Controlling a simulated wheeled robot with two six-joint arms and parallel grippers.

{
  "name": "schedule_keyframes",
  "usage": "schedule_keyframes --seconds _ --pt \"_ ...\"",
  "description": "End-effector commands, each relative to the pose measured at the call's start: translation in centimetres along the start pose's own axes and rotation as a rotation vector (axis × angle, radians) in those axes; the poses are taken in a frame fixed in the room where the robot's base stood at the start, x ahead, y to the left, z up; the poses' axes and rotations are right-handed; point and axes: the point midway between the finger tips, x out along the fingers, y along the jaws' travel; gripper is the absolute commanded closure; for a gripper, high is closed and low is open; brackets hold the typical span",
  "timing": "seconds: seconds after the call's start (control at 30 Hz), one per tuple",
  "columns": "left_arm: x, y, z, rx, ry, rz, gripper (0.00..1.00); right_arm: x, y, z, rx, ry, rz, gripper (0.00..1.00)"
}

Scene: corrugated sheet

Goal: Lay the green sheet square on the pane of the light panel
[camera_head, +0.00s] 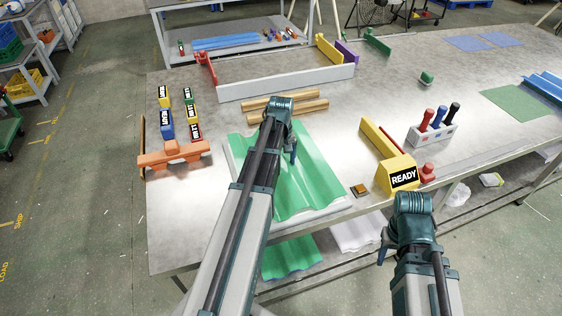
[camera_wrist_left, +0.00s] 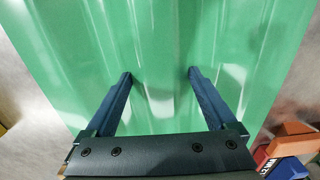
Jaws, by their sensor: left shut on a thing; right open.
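The green corrugated sheet (camera_head: 312,180) lies over the pale light panel (camera_head: 330,212) on the workbench. A strip of the panel's pale rim shows along the sheet's left and front edges. My left arm hides much of the sheet's left half, so I cannot tell if it is square on the pane. My left gripper (camera_head: 291,152) is over the sheet's back part. In the left wrist view its two fingers (camera_wrist_left: 160,75) are apart on either side of a ridge of the sheet (camera_wrist_left: 160,30), gripping it. My right gripper (camera_head: 382,245) is open and empty in front of the bench edge.
Wooden bars (camera_head: 300,105) lie just behind the sheet. A yellow READY stand (camera_head: 397,175) and a small amber button block (camera_head: 360,190) are to the right. An orange piece (camera_head: 175,157) and several labelled blocks (camera_head: 166,115) are to the left. Another green sheet (camera_head: 290,257) lies on the shelf below.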

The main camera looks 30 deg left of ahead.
Motion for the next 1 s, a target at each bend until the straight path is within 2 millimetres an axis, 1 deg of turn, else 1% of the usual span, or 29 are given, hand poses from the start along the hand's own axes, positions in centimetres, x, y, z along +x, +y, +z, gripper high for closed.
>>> schedule_keyframes --seconds 0.37,0.4,0.43,0.77,0.87,1.0 --pt "0.0 0.0 0.0 0.000 0.000 0.000 0.99 0.0 0.0 0.0 0.000 0.000 0.000 0.50" --pt "0.0 0.0 0.0 0.000 0.000 0.000 0.06 0.0 0.0 0.0 0.000 0.000 0.000 0.50" --pt "0.0 0.0 0.0 0.000 0.000 0.000 0.01 0.0 0.0 0.0 0.000 0.000 0.000 0.50" --pt "-0.2 0.0 0.0 0.000 0.000 0.000 0.00 -0.2 0.0 0.0 0.000 0.000 0.000 0.50" --pt "-0.6 0.0 0.0 0.000 0.000 0.000 0.00 -0.6 0.1 0.0 0.000 0.000 0.000 0.50" --pt "-1.7 0.0 0.0 0.000 0.000 0.000 0.00 -1.7 0.2 0.1 0.000 0.000 0.000 0.50"
